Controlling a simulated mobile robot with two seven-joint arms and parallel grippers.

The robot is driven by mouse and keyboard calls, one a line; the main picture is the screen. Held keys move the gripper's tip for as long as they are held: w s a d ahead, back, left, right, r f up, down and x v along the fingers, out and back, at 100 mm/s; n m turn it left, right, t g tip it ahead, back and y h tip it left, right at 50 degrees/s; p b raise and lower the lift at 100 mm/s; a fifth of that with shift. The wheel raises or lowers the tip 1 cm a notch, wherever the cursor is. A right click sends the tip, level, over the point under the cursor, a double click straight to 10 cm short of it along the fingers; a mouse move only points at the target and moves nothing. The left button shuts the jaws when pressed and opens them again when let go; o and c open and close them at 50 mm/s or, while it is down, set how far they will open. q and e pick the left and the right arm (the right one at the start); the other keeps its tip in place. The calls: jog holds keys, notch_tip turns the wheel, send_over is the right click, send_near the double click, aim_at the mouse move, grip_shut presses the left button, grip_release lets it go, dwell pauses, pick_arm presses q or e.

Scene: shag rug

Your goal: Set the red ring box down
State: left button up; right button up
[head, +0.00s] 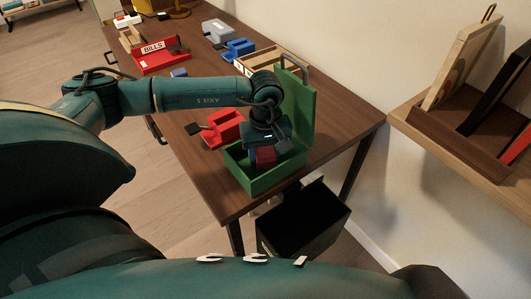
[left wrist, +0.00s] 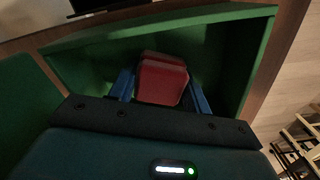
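The red ring box (head: 266,157) is between the blue fingers of my left gripper (head: 267,151). It is in the open green box (head: 268,182) at the near right end of the desk. In the left wrist view, the red ring box (left wrist: 162,80) has a finger close on each side, and the green walls (left wrist: 245,62) surround it. My left gripper (left wrist: 163,92) appears shut on it. Whether its underside touches the green floor is hidden. My right gripper is not in view.
The green lid (head: 298,110) stands raised behind the box. A red open-topped holder (head: 222,128) stands left of the green box. A red BILLS tray (head: 160,60), a blue holder (head: 238,48) and a wooden tray (head: 275,62) are farther back. A black bin (head: 303,222) is below the desk edge.

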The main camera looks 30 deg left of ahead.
aim_at(266, 152)
pick_arm(q)
jog(key=o, duration=0.4)
jog(key=shift+r, duration=0.1)
notch_tip(266, 152, up, 12)
jog(key=shift+r, duration=0.1)
dwell(0.4)
dwell(0.4)
